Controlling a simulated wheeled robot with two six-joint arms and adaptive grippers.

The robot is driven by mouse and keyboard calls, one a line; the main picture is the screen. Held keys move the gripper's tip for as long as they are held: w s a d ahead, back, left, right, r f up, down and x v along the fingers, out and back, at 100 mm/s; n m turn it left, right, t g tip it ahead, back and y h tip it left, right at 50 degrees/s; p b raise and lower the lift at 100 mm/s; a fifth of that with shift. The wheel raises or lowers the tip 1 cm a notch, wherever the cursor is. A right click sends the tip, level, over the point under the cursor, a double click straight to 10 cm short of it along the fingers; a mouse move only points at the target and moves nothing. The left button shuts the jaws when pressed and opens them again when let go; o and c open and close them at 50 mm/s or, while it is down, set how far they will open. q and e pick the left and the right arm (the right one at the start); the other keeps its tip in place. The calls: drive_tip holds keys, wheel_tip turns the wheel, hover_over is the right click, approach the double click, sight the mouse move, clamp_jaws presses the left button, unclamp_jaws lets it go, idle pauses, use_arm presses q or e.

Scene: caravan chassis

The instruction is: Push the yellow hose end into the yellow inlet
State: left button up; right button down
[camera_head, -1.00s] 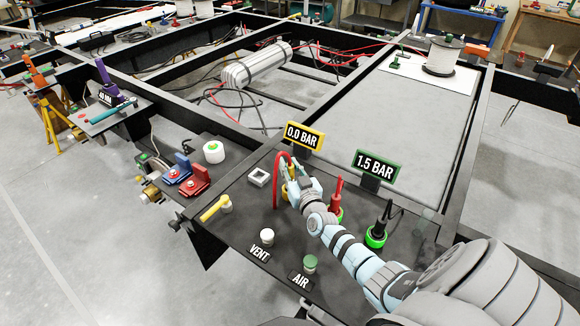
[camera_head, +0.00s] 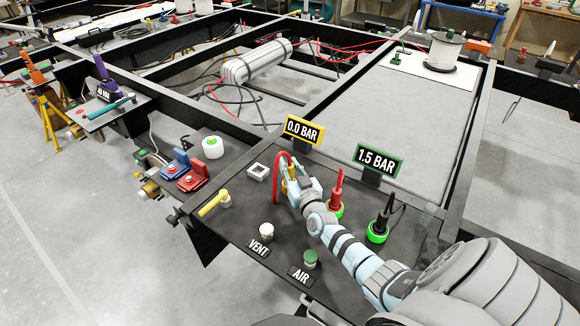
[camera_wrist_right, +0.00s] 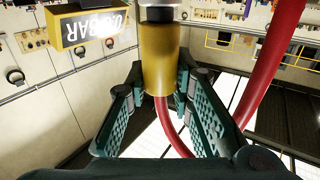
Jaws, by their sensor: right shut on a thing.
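My right gripper (camera_head: 288,186) is at the black panel, behind the vent knob and in front of the 0.0 BAR sign. In the right wrist view my right gripper (camera_wrist_right: 155,105) has its two green fingers on either side of the yellow hose end (camera_wrist_right: 158,62) and is shut on it. A red hose (camera_wrist_right: 272,70) curves away from the yellow end; in the head view the red hose (camera_head: 276,180) arches beside the gripper. A dark part adjoins the yellow end, but I cannot tell whether this is the inlet. The gripper hides the yellow inlet in the head view. My left gripper is out of view.
The yellow 0.0 BAR sign (camera_head: 303,130) and green 1.5 BAR sign (camera_head: 377,159) stand behind. A red plug (camera_head: 337,193) and a black plug with a green ring (camera_head: 380,226) are to the right. A yellow-handled valve (camera_head: 213,203), vent knob (camera_head: 266,231) and air knob (camera_head: 310,258) are nearby.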

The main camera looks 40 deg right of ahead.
drive_tip(key=shift+f+b, duration=0.45)
drive_tip(key=shift+f, duration=0.15)
drive_tip(key=c, duration=1.3)
unclamp_jaws()
drive_tip(key=shift+r, duration=0.1)
drive_tip(key=v, duration=1.2)
